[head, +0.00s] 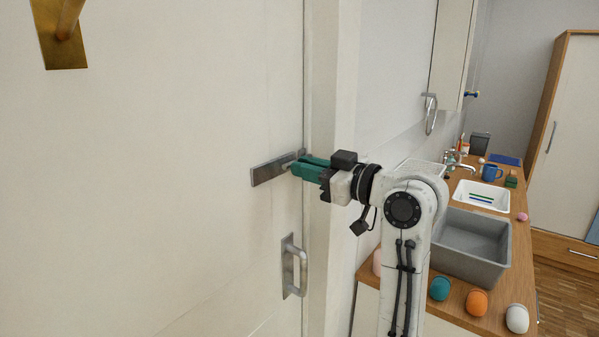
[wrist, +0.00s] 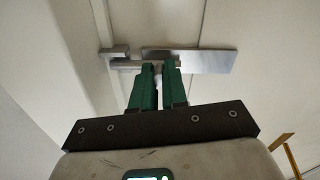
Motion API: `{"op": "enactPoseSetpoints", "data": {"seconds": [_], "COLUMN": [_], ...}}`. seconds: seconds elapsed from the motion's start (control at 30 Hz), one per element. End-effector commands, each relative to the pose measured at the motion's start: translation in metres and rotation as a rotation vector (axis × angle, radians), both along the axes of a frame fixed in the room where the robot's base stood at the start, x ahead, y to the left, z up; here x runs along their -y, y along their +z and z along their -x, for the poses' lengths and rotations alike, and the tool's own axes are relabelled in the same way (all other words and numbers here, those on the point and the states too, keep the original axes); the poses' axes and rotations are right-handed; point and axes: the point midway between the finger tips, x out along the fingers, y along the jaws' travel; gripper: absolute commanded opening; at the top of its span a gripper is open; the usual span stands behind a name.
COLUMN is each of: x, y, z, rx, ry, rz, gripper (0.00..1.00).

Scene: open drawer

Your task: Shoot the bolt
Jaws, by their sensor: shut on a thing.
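The bolt has a flat grey metal plate (head: 268,170) on the white door (head: 180,170), near its right edge. The plate also shows in the wrist view (wrist: 205,61), with the round bolt rod (wrist: 126,64) reaching left from it. A small metal keeper (wrist: 113,52) sits on the frame side. The rod's end is close by it, but I cannot tell whether it is inside. My gripper (head: 296,168) has green fingers, shut on the bolt's knob, which the fingertips hide. The fingertips also show in the wrist view (wrist: 158,69), up against the rod.
A silver pull handle (head: 296,266) is below the bolt on the door, and a brass handle (head: 62,35) is at upper left. The white door frame (head: 334,90) stands right of the bolt. A counter with a grey basin (head: 468,248) and several small round things is at right.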

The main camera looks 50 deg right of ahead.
Motion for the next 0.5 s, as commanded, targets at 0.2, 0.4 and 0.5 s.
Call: {"op": "enactPoseSetpoints", "data": {"seconds": [0.2, 0.4, 0.5], "x": [0.0050, 0.0052, 0.0046], "y": [-0.0006, -0.0005, -0.0004], "z": [0.0013, 0.0014, 0.0012], "rx": [0.000, 0.000, 0.001], "ry": [-0.009, -0.010, -0.009], "rz": [-0.001, -0.001, -0.001], "gripper": [0.00, 0.28, 0.38]}}
